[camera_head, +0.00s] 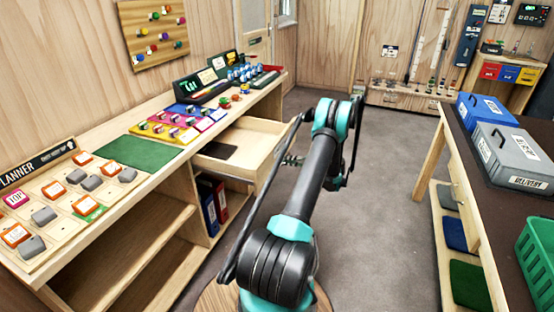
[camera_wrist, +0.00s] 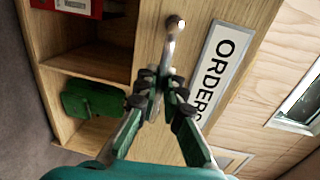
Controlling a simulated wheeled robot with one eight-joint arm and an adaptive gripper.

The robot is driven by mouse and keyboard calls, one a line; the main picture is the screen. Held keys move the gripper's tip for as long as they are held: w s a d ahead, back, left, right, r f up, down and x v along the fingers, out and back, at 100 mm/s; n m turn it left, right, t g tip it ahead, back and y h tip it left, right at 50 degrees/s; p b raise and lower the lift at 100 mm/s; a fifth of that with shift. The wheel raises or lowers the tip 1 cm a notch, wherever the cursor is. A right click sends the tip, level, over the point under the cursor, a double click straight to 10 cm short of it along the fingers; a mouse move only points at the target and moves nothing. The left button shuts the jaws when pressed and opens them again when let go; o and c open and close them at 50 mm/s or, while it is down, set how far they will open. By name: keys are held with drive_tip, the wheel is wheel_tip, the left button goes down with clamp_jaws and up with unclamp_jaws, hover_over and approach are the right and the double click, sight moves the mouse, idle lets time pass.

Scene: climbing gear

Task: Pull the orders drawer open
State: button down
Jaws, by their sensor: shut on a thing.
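The orders drawer (camera_head: 262,140) stands pulled out from the wooden bench on the left, with its inside in view. A dark flat thing (camera_head: 218,151) lies in it. In the wrist view, the drawer's wooden front carries a white "ORDERS" label (camera_wrist: 216,72). A metal handle (camera_wrist: 174,26) stands out beside the label. My gripper (camera_wrist: 163,86) is shut on this handle, and the fingers hide part of it. In the head view my arm reaches to the drawer front, and my gripper (camera_head: 292,160) is small and partly hidden there.
Below the drawer are open shelves with blue (camera_head: 208,207) and red binders (camera_head: 219,196). A planner board (camera_head: 45,195) and a green mat (camera_head: 135,153) lie on the bench. A table with a grey case (camera_head: 515,155) stands at right. The grey floor between is clear.

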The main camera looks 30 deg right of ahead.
drive_tip(key=shift+v, duration=0.9)
drive_tip(key=shift+f, duration=0.15)
drive_tip(key=c, duration=1.6)
unclamp_jaws()
drive_tip(key=v, duration=1.2)
